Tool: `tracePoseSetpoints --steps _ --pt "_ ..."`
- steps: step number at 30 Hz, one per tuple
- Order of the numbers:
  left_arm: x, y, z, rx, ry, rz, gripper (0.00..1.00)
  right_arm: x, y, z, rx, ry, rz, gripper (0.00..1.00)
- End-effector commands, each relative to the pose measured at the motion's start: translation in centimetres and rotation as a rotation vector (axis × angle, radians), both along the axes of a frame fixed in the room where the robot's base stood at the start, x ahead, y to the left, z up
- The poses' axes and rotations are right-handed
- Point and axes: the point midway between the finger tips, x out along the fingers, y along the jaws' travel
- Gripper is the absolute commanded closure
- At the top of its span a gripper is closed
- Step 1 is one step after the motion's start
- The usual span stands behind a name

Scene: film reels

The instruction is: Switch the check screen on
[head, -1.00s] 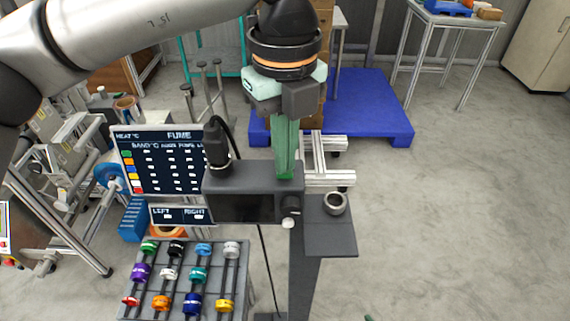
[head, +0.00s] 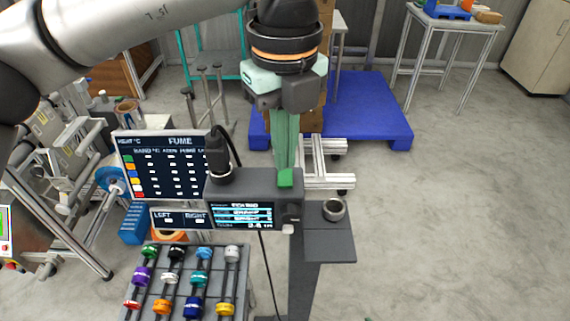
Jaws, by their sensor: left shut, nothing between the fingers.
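The check screen (head: 243,217) is a small display on the front of a dark grey box (head: 240,186) mounted on a stand. It is lit, with white and cyan lines of text too small to read surely. My left gripper (head: 286,180) points down with its green fingers shut and empty, its tips at the top right of the box, above a knob (head: 291,215) on the front. Whether the tips touch the box I cannot tell. My right gripper is not in view.
A dark chart board (head: 165,165) stands left of the box, with a LEFT/RIGHT panel (head: 180,217) below. A rack (head: 245,275) of colored rings stands at the lower left. A small shelf (head: 325,247) bears a metal ring (head: 334,209). Floor at right is clear.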

Motion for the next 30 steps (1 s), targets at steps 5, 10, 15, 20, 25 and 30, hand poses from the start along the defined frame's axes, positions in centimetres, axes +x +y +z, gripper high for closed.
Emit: tracePoseSetpoints --steps 5,10,15,20,25,30 --pt "0.0 0.0 1.8 0.000 0.000 -0.001 1.00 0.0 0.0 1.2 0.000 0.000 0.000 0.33" --pt "0.0 0.0 3.1 0.000 0.001 -0.001 1.00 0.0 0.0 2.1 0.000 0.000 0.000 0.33" --pt "0.0 0.0 4.2 0.001 0.000 -0.001 1.00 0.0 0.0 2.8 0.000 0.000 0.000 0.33" --pt "0.0 0.0 4.2 0.000 0.001 -0.001 1.00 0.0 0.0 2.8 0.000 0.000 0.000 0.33" --pt "0.0 0.0 4.2 0.000 0.001 -0.001 1.00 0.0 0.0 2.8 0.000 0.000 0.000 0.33" --pt "0.0 0.0 4.2 0.000 0.001 -0.001 1.00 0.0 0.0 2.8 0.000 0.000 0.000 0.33"
